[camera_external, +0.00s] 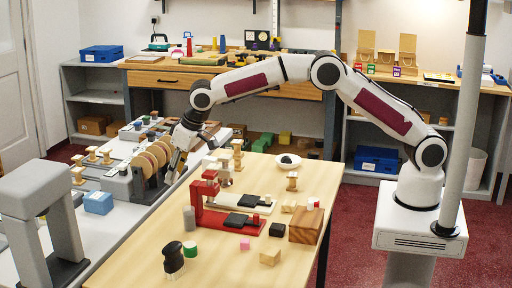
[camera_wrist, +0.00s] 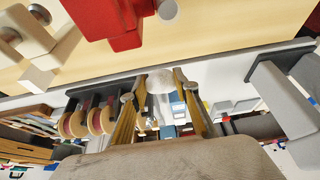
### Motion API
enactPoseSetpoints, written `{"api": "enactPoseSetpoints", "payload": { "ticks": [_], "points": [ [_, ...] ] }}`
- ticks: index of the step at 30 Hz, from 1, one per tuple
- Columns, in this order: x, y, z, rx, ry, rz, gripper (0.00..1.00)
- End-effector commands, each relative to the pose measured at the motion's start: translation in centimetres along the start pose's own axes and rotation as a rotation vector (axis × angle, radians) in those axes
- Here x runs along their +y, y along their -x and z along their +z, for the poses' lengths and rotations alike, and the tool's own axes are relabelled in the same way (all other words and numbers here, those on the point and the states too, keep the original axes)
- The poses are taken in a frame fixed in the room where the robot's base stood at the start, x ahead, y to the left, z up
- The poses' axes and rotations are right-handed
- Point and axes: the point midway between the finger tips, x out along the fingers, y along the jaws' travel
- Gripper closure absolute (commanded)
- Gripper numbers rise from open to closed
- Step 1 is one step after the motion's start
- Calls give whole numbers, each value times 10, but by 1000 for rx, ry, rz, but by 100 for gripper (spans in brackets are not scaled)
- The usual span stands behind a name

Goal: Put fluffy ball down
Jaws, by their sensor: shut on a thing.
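My gripper (camera_wrist: 155,86) is shut on a small pale, whitish fluffy ball (camera_wrist: 160,82), which sits between its two fingertips in the wrist view. In the outside view my gripper (camera_external: 176,168) points down over the gap between the wooden table and the grey counter, next to the rack of round discs. The ball cannot be made out clearly there. A dark round thing (camera_external: 287,160) lies in a white dish (camera_external: 280,165) at the back of the wooden table.
A red press-like stand (camera_external: 205,195) is near the wooden table's left edge. The disc rack (camera_external: 150,165), a blue box (camera_external: 98,203) and a grey arch (camera_external: 40,200) stand on the left counter. Several small blocks and a wooden box (camera_external: 305,226) occupy the table.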

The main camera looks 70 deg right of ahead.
Motion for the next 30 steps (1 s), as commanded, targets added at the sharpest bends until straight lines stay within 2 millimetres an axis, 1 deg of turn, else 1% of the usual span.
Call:
{"api": "enactPoseSetpoints", "payload": {
  "ticks": [1,3,14,20,30],
  "points": [
    [9,7,2,1,-11,4,80],
    [19,14,5,1,-23,10,80],
    [70,51,30,1,-88,36,80],
    [98,70,49,2,-123,51,80],
    [138,101,90,1,-179,73,80]
  ]
}}
